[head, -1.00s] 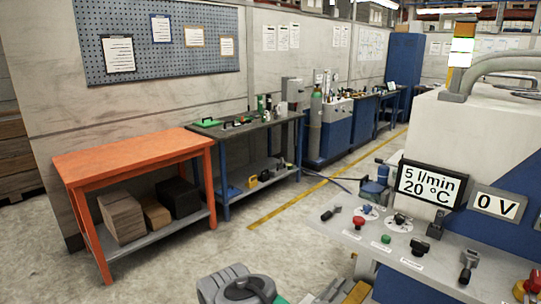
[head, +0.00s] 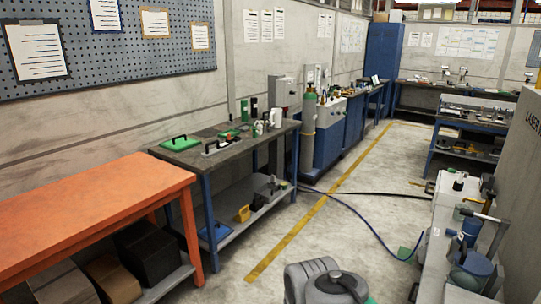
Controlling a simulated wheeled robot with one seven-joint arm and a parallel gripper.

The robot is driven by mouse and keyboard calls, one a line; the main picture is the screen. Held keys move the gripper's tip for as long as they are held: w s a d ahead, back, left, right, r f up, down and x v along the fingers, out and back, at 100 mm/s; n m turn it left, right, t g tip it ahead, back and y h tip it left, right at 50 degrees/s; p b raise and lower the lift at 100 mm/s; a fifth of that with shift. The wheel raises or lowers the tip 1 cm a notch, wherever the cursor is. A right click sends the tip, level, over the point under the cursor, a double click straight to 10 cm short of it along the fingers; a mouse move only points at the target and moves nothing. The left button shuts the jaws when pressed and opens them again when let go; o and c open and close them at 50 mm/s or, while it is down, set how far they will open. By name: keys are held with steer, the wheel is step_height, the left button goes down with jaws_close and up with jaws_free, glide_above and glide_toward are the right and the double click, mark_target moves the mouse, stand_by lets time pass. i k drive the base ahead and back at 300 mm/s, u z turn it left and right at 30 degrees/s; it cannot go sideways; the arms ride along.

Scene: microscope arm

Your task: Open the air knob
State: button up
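The air knob is not in view now, and neither is the control panel with the flow and voltage displays. At the right edge is a light-coloured bench or machine side (head: 440,225) with a blue cylindrical part and grey-green fittings (head: 471,240). I cannot tell any air knob among these fittings. My gripper's fingers do not show. A grey rounded part with a dark round cap (head: 325,285) at the bottom edge seems to be a link of my own arm.
An orange table (head: 85,215) stands close at the left, and a dark-topped workbench (head: 225,148) behind it. The concrete floor (head: 355,205) in the middle is mostly free, crossed by a yellow line and a blue hose (head: 365,225).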

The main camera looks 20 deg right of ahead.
mark_target(491, 194)
steer(key=z, duration=0.4)
steer(key=i, duration=3)
steer(key=z, duration=1.25)
steer(key=i, duration=1.4)
steer(key=z, duration=1.95)
steer(key=i, duration=0.85)
steer(key=z, duration=0.65)
